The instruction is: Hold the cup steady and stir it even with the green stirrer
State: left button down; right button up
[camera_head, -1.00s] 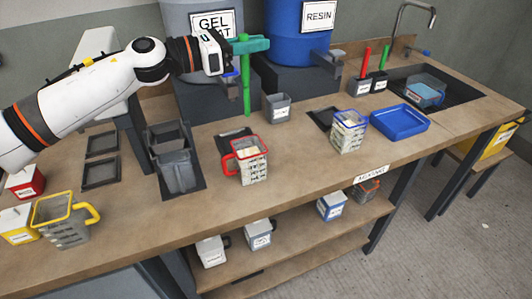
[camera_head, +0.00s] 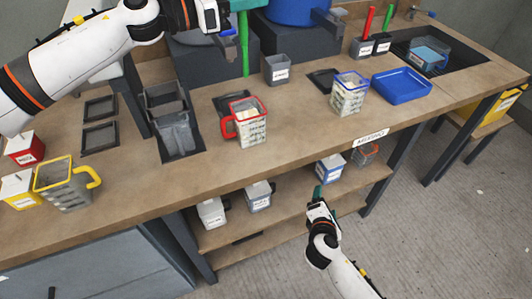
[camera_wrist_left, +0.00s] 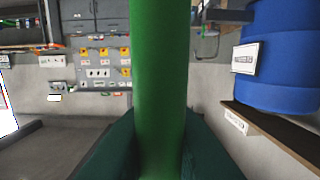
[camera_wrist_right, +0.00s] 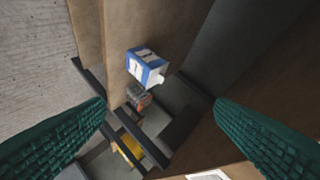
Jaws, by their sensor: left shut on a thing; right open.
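My left gripper (camera_head: 243,5) is shut on the green stirrer (camera_head: 245,50), which hangs down above the back of the bench. In the left wrist view the stirrer (camera_wrist_left: 158,70) stands between the teal fingers. A clear cup with a red rim and handle (camera_head: 250,130) stands upright on the bench in front of the stirrer, pale contents inside. A blue-rimmed cup (camera_head: 348,97) and a yellow-rimmed cup (camera_head: 62,185) also stand there. My right gripper (camera_head: 318,195) is open and empty in front of the lower shelf; its fingers are wide apart in the right wrist view (camera_wrist_right: 160,130).
A blue tray (camera_head: 402,86) lies near the sink (camera_head: 445,55). A grey container (camera_head: 277,69) stands behind the cups. Red and green stirrers stand in holders (camera_head: 361,47) at the back. White containers (camera_head: 211,212) sit on the lower shelf (camera_head: 285,228).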

aim_at(244, 116)
notch_tip(244, 116, up, 16)
jog(key=w+a+n+t, duration=0.3)
jog(key=n+t, duration=0.1)
jog(key=a+n+y, duration=0.1)
jog(key=a+n, duration=0.1)
jog(key=a+r+n+t+y, duration=0.1)
jog(key=a+n, duration=0.1)
jog(key=w+a+r+n+y, duration=0.1)
jog(key=a+n+y, duration=0.1)
jog(key=shift+w+a+r+n+t, duration=0.1)
jog(key=shift+a+n+t, duration=0.1)
jog(key=shift+n+t, duration=0.15)
jog(key=a+n+y, duration=0.3)
jog(key=a+n, duration=0.1)
jog(key=a+n+y, duration=0.2)
jog(key=a+n, duration=0.1)
jog(key=shift+w+r+y, duration=0.15)
jog(key=shift+r+y, duration=0.15)
jog(key=shift+r, duration=0.1)
jog(key=shift+w+a, duration=0.15)
jog(key=shift+w, duration=0.05)
jog(key=x, duration=1.1)
jog(key=shift+w+a+f, duration=0.2)
jog(key=shift+f, duration=0.05)
jog(key=c, duration=1.1)
